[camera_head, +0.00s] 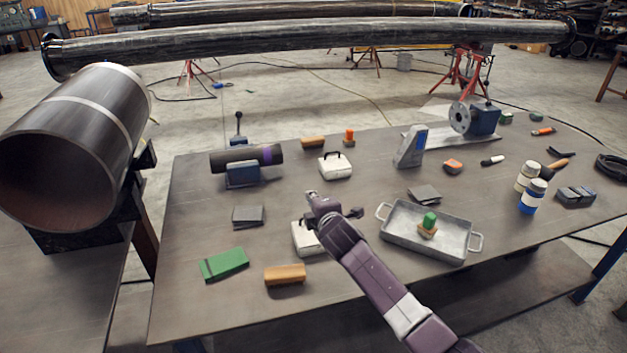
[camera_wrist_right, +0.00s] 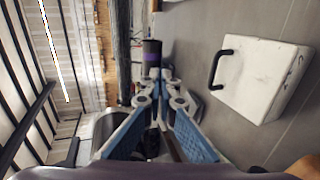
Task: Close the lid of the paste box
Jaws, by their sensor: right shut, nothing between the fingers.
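Two white boxes with black handles stand on the table, and I cannot tell which is the paste box. The near white box (camera_head: 302,241) is partly hidden behind my right gripper (camera_head: 312,198). The far white box (camera_head: 335,168) stands behind it and its top looks shut. The right wrist view shows a white box (camera_wrist_right: 262,82) with a black handle, probably the near one, beside and apart from the fingers. My right gripper is shut and empty, with its tips (camera_wrist_right: 160,82) together. My left gripper is out of view.
A metal tray (camera_head: 394,245) with a green-topped brush stands just right of my arm. A dark pipe piece (camera_head: 269,154) in a holder lies behind left. A green block (camera_head: 224,264) and a tan brush (camera_head: 285,274) lie in front. The table's left front is mostly clear.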

